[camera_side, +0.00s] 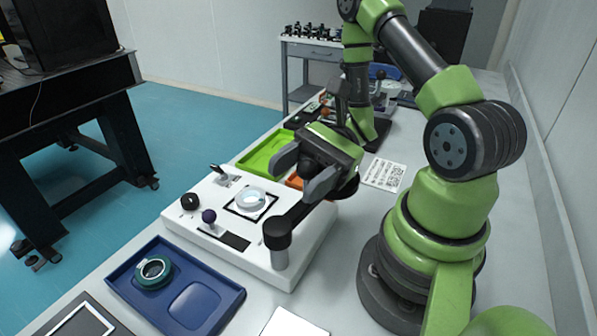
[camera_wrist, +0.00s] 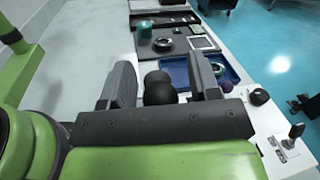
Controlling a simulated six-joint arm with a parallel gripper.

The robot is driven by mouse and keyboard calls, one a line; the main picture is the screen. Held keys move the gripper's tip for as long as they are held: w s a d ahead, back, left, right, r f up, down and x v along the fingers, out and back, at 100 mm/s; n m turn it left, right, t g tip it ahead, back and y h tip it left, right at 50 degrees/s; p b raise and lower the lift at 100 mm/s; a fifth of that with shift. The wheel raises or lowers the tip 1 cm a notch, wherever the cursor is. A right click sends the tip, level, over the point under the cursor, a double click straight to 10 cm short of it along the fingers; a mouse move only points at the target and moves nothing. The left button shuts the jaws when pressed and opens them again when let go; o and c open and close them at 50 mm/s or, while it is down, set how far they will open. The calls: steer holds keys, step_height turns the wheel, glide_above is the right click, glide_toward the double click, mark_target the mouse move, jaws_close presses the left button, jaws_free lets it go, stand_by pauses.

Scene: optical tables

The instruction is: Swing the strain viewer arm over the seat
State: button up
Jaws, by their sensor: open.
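The strain viewer is a white box (camera_side: 180,212) on the bench. Its dark viewer arm (camera_side: 299,212) runs from a black-capped post (camera_side: 277,233) at the near right corner out to the right, ending under my gripper. The seat, a pale round disc (camera_side: 250,199) in a black square outline, lies uncovered on the box top, left of the arm. My gripper (camera_side: 304,172) is open above the arm's outer end, its fingers apart. In the wrist view a dark rounded knob (camera_wrist: 158,88) shows between the fingers of my gripper (camera_wrist: 164,82); I cannot tell whether they touch it. The arm's outer end is partly hidden.
A blue tray (camera_side: 133,279) with a green ring (camera_side: 153,270) stands in front of the box. A lime green tray (camera_side: 262,154) lies behind it. A purple knob (camera_side: 209,216) and a black dial (camera_side: 190,202) stand up from the box top. A printed sheet (camera_side: 384,174) lies to the right.

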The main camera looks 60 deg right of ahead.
steer(key=shift+c, duration=0.4)
jaws_close()
steer(key=shift+w+g, duration=0.15)
steer(key=shift+g, duration=0.15)
steer(key=shift+w+a+n+g+h, duration=0.25)
steer(key=shift+w+n+g+h, duration=0.45)
steer(key=shift+n+g, duration=1.4)
steer(key=shift+w+a+n+g+h, duration=0.3)
steer(key=shift+w+n+g+h, duration=0.4)
steer(key=shift+n+g, duration=1.45)
steer(key=shift+w+a+n+g+h, duration=0.25)
steer(key=shift+w+n+g+h, duration=0.65)
steer(key=shift+g, duration=2.25)
steer(key=shift+s+n, duration=0.25)
